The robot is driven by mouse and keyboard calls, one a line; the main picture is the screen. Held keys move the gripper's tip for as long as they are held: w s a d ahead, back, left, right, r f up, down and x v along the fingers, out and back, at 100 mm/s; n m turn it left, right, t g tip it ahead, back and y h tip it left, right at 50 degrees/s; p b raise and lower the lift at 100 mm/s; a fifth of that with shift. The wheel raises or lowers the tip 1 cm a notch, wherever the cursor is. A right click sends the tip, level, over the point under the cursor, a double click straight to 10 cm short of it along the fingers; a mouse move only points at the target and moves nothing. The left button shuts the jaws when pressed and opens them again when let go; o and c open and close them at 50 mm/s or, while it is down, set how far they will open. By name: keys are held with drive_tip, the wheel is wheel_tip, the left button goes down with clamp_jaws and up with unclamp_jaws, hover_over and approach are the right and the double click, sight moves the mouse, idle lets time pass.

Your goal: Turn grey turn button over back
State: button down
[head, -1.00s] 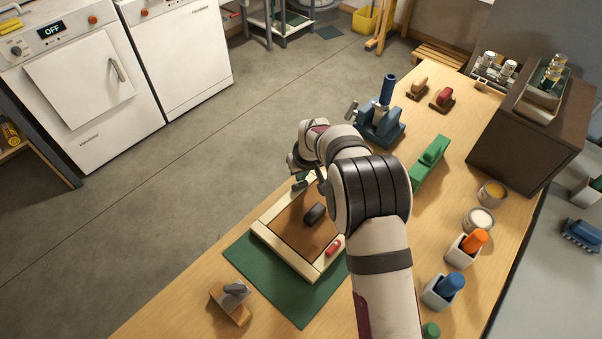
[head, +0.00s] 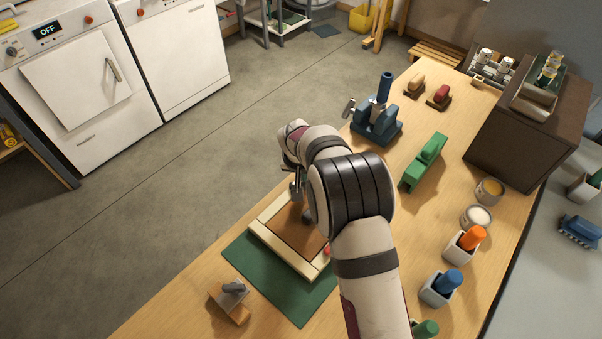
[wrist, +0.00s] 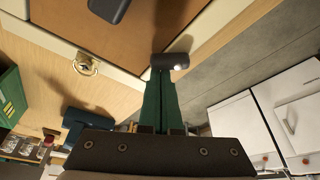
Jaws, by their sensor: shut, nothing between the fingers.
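A cream-edged frame (head: 286,260) with a brown back panel (head: 296,236) lies on a green mat (head: 246,254). In the wrist view, a small dark grey rounded piece (wrist: 179,60), seemingly the grey turn button, is near the frame's corner. My gripper's green fingers (wrist: 161,76) are shut and empty, with their tips right at this piece; whether they touch it I cannot tell. In the head view my gripper (head: 297,193) is over the frame's far side, and my arm hides much of the frame. A dark block (wrist: 108,8) is on the brown panel.
A red piece (head: 327,250) is on the frame's right edge, partly hidden. A wooden block with a grey top (head: 232,293) lies near the mat. A blue vise-like tool (head: 378,122) and a green block (head: 424,162) stand behind. Cups and tins line the right.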

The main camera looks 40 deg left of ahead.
drive_tip(key=m, duration=0.1)
drive_tip(key=m+h, duration=0.1)
drive_tip(key=m, duration=0.3)
drive_tip(key=shift+s+d+t+h, duration=0.3)
drive_tip(key=shift+d, duration=0.2)
drive_tip(key=shift+s, duration=0.15)
idle(0.5)
